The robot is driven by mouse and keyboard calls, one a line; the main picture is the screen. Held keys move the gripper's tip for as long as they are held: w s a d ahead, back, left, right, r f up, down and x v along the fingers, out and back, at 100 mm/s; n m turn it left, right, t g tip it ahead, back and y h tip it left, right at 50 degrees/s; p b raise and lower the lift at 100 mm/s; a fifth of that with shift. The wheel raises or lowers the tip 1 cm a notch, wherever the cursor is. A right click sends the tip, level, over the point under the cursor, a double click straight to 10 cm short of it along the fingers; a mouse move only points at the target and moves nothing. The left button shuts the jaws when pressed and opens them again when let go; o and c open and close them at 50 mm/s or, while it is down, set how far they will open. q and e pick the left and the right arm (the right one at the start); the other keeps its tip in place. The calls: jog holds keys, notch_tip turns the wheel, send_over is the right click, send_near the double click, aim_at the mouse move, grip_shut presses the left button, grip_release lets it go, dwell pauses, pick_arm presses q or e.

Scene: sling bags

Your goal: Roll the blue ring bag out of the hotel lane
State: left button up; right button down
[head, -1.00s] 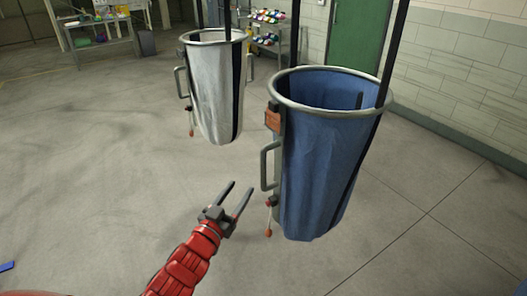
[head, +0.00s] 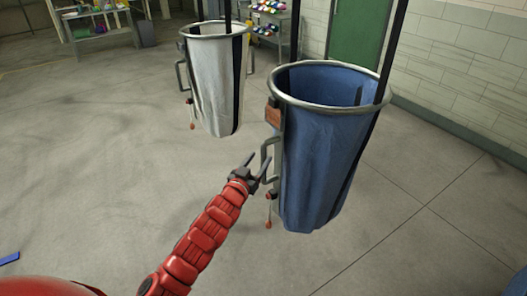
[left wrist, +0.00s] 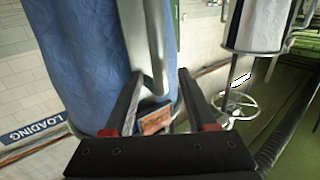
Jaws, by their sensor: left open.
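The blue ring bag (head: 325,150) hangs upright, its metal ring at the top, from dark straps. A grey side handle (head: 265,158) and an orange-brown tag (head: 273,117) are on its left side. My left gripper (head: 264,161) is open at this handle, its fingers pointing up toward it. In the left wrist view, the handle (left wrist: 156,45) shows between the spread fingers (left wrist: 160,95), with the blue cloth (left wrist: 85,55) just beyond; contact cannot be told. My right gripper is out of view.
A white ring bag (head: 214,85) hangs behind and to the left, its own handle on its left side. A green door (head: 353,35) and pale block wall (head: 455,65) stand behind. The concrete floor at left (head: 100,150) is clear. A "LOADING" sign (left wrist: 35,130) shows in the left wrist view.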

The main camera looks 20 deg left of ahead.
aim_at(262, 156)
pick_arm(q)
jog(key=shift+w+d+p, duration=0.15)
jog(key=shift+w+p, duration=0.5)
jog(key=shift+w, duration=1.35)
grip_shut()
